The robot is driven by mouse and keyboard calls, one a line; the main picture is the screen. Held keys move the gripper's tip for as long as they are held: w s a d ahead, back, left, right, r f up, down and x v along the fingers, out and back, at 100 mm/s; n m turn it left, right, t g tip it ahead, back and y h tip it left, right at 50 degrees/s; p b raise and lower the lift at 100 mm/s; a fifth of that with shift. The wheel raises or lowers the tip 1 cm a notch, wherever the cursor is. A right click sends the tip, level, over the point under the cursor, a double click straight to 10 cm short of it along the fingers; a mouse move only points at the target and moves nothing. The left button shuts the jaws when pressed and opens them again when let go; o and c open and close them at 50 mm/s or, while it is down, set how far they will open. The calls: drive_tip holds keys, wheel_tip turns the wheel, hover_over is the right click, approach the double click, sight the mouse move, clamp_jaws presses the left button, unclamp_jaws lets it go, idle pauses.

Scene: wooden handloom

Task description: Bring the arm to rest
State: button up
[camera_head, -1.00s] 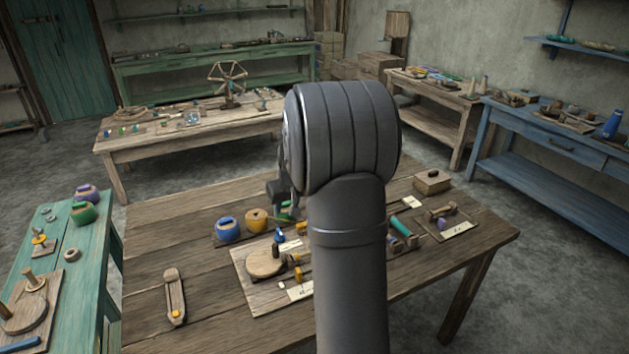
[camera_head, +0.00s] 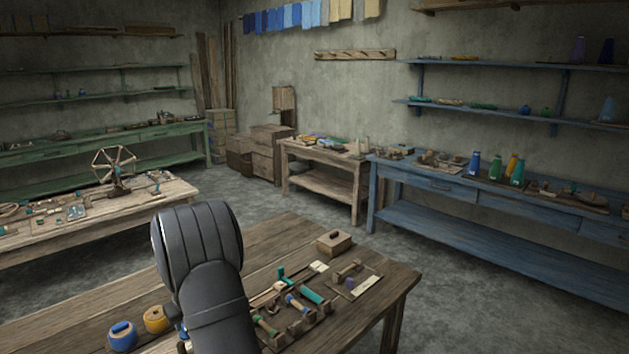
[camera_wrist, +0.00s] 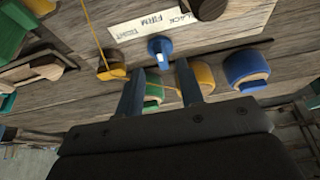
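My gripper (camera_wrist: 160,84) shows in the wrist view with its two dark fingers apart and nothing clearly held between them. It hangs above the wooden work table (camera_wrist: 225,42). Beyond the fingertips are a blue-topped peg (camera_wrist: 159,49), a green-and-wood piece (camera_wrist: 153,92), a yellow piece (camera_wrist: 204,78) and a blue ringed pot (camera_wrist: 246,68). In the head view my grey arm stands at lower left and hides most of the gripper.
On the work table in the head view are a blue pot (camera_head: 122,336), a yellow pot (camera_head: 156,319), a rack with coloured rods (camera_head: 297,317) and a lidded wooden box (camera_head: 334,242). A blue bench (camera_head: 440,185) stands at right. Bare floor lies between.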

drive_tip(key=shift+x, duration=2.3)
drive_tip(key=v, duration=1.8)
drive_tip(key=x, duration=1.8)
drive_tip(key=shift+f, duration=0.25)
drive_tip(key=shift+s+r+m, duration=0.1)
drive_tip(key=shift+r+m, duration=0.1)
drive_tip(key=shift+m, duration=0.2)
drive_tip(key=shift+s+a+m+t+h, duration=0.15)
drive_tip(key=shift+m+t+h, duration=0.15)
drive_tip(key=shift+m, duration=0.5)
drive_tip(key=shift+a+m+t+h, duration=0.2)
drive_tip(key=shift+m+h, duration=0.1)
drive_tip(key=shift+m, duration=0.5)
drive_tip(key=shift+s+a+m+h, duration=0.15)
drive_tip(key=shift+m+h, duration=0.45)
drive_tip(key=shift+m, duration=0.85)
drive_tip(key=shift+w+a+m+h, duration=0.1)
drive_tip(key=shift+a+m+h, duration=0.35)
drive_tip(key=shift+m, duration=1)
drive_tip(key=shift+s+d+r, duration=0.2)
drive_tip(key=shift+s+r, duration=0.1)
drive_tip(key=shift+r, duration=0.35)
